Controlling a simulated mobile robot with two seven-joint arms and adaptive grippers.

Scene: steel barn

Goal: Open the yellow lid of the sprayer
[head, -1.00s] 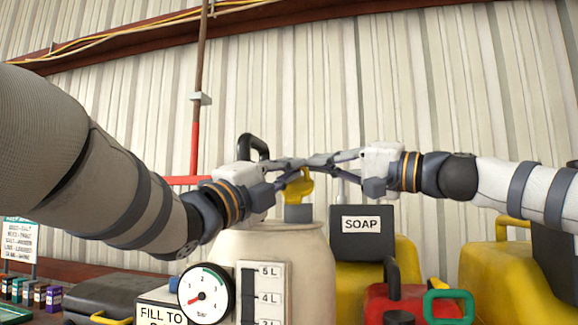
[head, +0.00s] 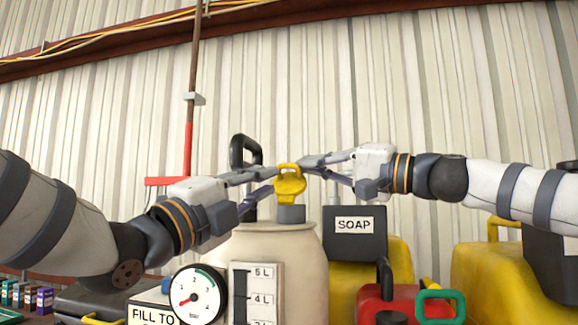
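The yellow lid (head: 290,186), with a looped top, sits upright on the grey neck of the cream sprayer tank (head: 280,250). My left gripper (head: 274,179) comes in from the left. Its fingers look apart, with the tips close beside the lid's left side. My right gripper (head: 307,165) comes in from the right, with its fingertips at the lid's upper right. The gap between its tips is too small to judge, and I cannot tell whether they touch the lid.
A black handle (head: 244,151) rises behind my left gripper. A pressure gauge (head: 198,295) and level scale (head: 260,292) are on the tank's front. A dark SOAP box (head: 354,245), yellow canisters (head: 494,280) and a red can (head: 405,303) stand to the right.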

